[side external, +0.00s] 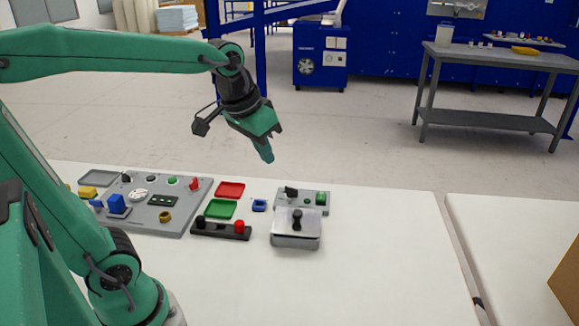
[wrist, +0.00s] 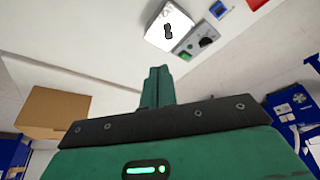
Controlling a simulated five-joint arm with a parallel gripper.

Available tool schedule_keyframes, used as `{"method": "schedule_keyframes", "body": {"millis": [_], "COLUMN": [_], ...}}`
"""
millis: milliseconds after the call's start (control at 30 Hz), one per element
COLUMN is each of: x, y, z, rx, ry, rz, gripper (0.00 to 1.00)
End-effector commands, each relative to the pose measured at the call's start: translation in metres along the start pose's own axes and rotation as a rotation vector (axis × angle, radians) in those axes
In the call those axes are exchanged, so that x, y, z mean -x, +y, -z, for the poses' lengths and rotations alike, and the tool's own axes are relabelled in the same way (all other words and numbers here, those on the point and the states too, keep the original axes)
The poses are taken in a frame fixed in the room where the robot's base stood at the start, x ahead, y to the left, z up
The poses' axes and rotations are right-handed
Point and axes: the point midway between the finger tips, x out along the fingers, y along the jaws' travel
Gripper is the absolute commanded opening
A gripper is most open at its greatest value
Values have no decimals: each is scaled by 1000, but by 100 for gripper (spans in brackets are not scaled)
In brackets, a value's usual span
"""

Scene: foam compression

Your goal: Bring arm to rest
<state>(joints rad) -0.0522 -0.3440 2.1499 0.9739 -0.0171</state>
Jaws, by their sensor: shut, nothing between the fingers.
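My gripper (side external: 266,153) hangs in the air above the far edge of the white table (side external: 390,245) in the side view, pointing down and a little right. Its green fingers are together with nothing between them. In the wrist view the shut fingers of my gripper (wrist: 157,75) show at the middle, with the white table top (wrist: 90,45) beyond. My gripper touches nothing.
A metal box with a black knob (side external: 297,240) stands near the table's middle, by a grey control panel (side external: 315,198). Red (side external: 230,189) and green trays (side external: 220,209) and a grey board (side external: 150,215) lie left. The table's right part is clear. A cardboard box (wrist: 50,112) shows in the wrist view.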

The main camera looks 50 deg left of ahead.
Motion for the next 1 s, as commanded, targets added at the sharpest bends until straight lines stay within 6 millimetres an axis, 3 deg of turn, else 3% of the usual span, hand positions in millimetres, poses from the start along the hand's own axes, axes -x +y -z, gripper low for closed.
{"method": "schedule_keyframes", "body": {"millis": [300,500,700,1000], "x": [10,7,5,5], "y": [7,9,10,10], "z": [-62,-91,-102,-103], "rx": [-40,-58,-65,-65], "ry": [80,116,130,130], "rz": [-14,-20,-23,-23], "gripper": [0,0,0,0]}}
